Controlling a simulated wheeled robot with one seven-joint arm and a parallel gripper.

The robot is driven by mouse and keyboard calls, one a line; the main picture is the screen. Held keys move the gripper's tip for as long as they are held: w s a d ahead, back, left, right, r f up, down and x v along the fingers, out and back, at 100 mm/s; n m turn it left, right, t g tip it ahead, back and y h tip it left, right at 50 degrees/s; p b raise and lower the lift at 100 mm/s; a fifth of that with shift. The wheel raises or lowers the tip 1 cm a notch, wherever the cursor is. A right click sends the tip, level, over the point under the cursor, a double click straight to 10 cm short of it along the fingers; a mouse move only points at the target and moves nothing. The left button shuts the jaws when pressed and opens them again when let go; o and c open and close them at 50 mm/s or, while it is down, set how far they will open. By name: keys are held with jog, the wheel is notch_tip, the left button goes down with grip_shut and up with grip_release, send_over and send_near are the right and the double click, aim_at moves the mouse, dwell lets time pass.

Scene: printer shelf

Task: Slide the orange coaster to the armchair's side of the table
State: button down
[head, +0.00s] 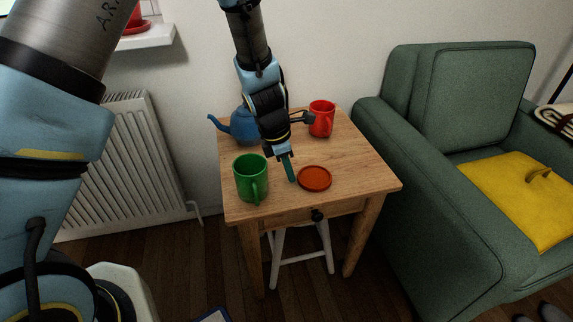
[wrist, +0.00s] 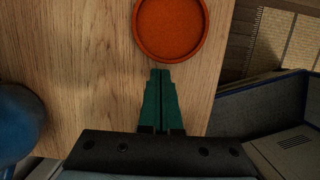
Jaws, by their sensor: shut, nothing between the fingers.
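The orange coaster (head: 314,178) is a round shallow disc with a raised rim. It lies flat near the front of the small wooden table (head: 355,165), right of the table's middle. The green armchair (head: 460,95) stands to the right of the table. My gripper (head: 291,180) points down with its green fingers shut and empty, just left of the coaster. In the wrist view the shut fingertips (wrist: 160,72) are close to the edge of the coaster (wrist: 171,28). I cannot tell whether they touch it or the tabletop.
A green mug (head: 251,178) stands left of my gripper. A blue teapot (head: 240,125) and a red mug (head: 321,119) stand at the back of the table. The tabletop right of the coaster is clear.

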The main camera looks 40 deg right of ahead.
aim_at(344, 173)
jog(key=shift+f, duration=0.2)
jog(key=shift+s+d+r+p, duration=0.1)
jog(key=shift+d+r+p, duration=0.05)
jog(key=shift+d+p, duration=0.15)
jog(key=s+d+p, duration=0.1)
jog(key=d+p, duration=0.2)
jog(key=d, duration=0.1)
jog(key=s+d+p, duration=0.2)
jog(key=d+p, duration=0.2)
jog(key=s+d+p, duration=0.1)
jog(key=d+p, duration=0.2)
jog(key=d, duration=0.1)
jog(key=shift+s+r+p, duration=0.1)
jog(key=shift+s+p, duration=0.2)
jog(key=shift+s, duration=0.1)
jog(key=shift+s+d+f, duration=0.15)
jog(key=shift+d+f, duration=0.05)
jog(key=shift+d, duration=0.35)
